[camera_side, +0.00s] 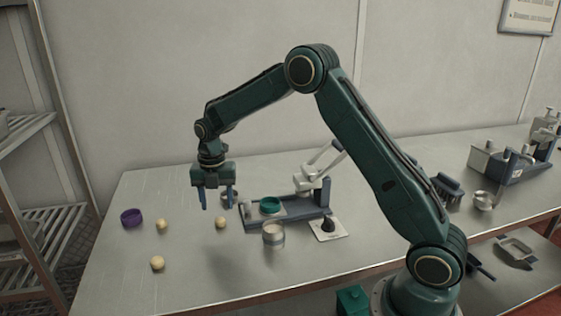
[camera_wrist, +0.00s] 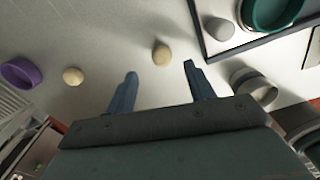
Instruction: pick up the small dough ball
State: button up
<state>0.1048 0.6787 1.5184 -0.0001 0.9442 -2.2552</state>
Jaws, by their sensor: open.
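Three pale dough balls lie apart on the steel table, similar in size, so I cannot tell which is the small one. One ball (camera_side: 221,222) is below my gripper (camera_side: 217,202); what appears to be the same ball (camera_wrist: 162,54) shows in the wrist view just beyond the gap between the fingertips. A second ball (camera_side: 162,223) lies to its left and also shows in the wrist view (camera_wrist: 73,76). The third ball (camera_side: 157,262) lies nearer the table's front. My gripper (camera_wrist: 160,70) is open and empty, fingers pointing down, above the table.
A purple ring (camera_side: 131,217) lies at the left. A blue-grey press base (camera_side: 290,214) with a teal ring (camera_side: 269,204) stands right of the gripper, with a metal cup (camera_side: 273,233) in front. A dark cone sits on a pale card (camera_side: 330,232). The table's left front is mostly clear.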

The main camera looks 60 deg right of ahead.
aim_at(221, 224)
jog(key=shift+f, duration=0.2)
jog(key=shift+s+f, duration=0.15)
jog(key=shift+f, duration=2.35)
jog(key=shift+c, duration=0.2)
jog(key=c, duration=1)
